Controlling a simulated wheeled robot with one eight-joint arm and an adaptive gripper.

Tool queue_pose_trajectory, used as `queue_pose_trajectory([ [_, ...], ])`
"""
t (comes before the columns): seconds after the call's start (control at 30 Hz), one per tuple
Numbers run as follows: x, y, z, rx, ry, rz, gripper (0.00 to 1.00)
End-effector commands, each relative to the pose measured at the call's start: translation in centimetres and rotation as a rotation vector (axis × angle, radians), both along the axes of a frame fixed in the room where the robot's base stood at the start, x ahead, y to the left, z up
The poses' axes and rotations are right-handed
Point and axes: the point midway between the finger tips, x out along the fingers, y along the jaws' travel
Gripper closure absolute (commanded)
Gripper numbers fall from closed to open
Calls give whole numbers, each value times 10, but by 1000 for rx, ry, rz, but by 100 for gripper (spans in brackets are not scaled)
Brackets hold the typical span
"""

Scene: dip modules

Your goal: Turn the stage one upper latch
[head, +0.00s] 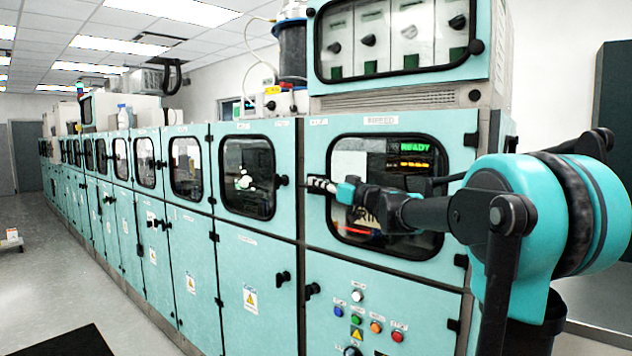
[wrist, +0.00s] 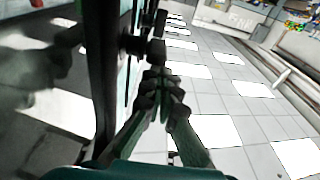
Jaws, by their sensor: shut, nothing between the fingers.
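My gripper (head: 320,184) is shut and empty, its fingers pointing left along the machine front, beside the left edge of the infeed window. In the head view a dark upper latch (head: 281,180) sits at the right edge of the upper door (head: 240,140) left of the infeed panel, just left of my fingertips. In the wrist view my closed fingertips (wrist: 161,75) are just below a dark knob-like latch (wrist: 135,45) standing out from the door. I cannot tell whether they touch it. The latch's turn angle is unclear.
The infeed window (head: 350,235) and its READY display (head: 415,147) are behind my arm. A lower latch (head: 283,277) is on the door below, and coloured push buttons (head: 376,327) are on the infeed panel. The aisle floor (head: 60,270) at left is mostly clear.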

Motion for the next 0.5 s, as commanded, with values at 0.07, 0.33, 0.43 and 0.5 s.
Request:
queue_pose_trajectory([
  [0.07, 0, 0, -2, 0, 0, 0, 100],
  [0.33, -1, -1, -5, -3, 1, 0, 100],
  [0.43, -1, -1, -6, -4, 2, -1, 100],
  [0.5, -1, -1, -6, -4, 1, -1, 100],
])
